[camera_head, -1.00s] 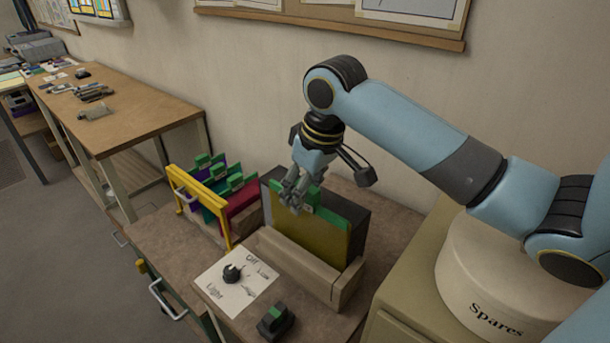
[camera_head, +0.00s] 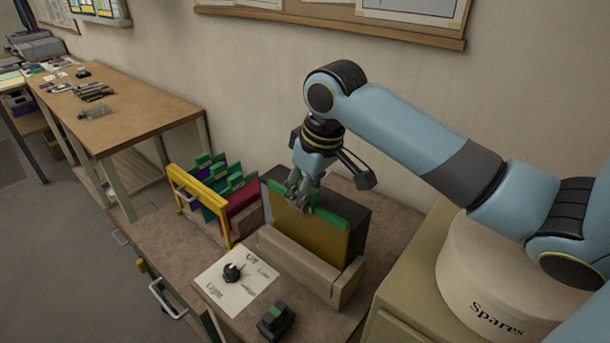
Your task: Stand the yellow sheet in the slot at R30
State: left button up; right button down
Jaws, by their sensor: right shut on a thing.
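My right gripper (camera_head: 300,204) points down and is shut on the sheet's green top edge. The fingers cover part of that edge. I cannot read any R30 mark. My left gripper is not in view.
A yellow-framed rack (camera_head: 203,202) holds green-edged purple, blue and red sheets to the left. A "Spares" tub (camera_head: 480,265) stands right. A workbench (camera_head: 150,115) is behind left.

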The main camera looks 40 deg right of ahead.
jog(key=shift+r+p, duration=0.25)
jog(key=shift+p, duration=0.2)
jog(key=shift+w+a, duration=0.1)
jog(key=shift+a, duration=0.1)
dwell(0.6)
jog(key=shift+f, duration=0.2)
dwell(0.6)
jog(key=c, duration=1.1)
grip_release()
jog(key=shift+w+r+v, duration=0.1)
jog(key=shift+w+v, duration=0.15)
jog(key=shift+v, duration=0.85)
jog(key=shift+w+r+v, duration=0.1)
jog(key=shift+w+v, duration=0.2)
jog(key=shift+v, duration=0.85)
jog(key=shift+w+v, duration=0.25)
jog(key=shift+v, duration=0.85)
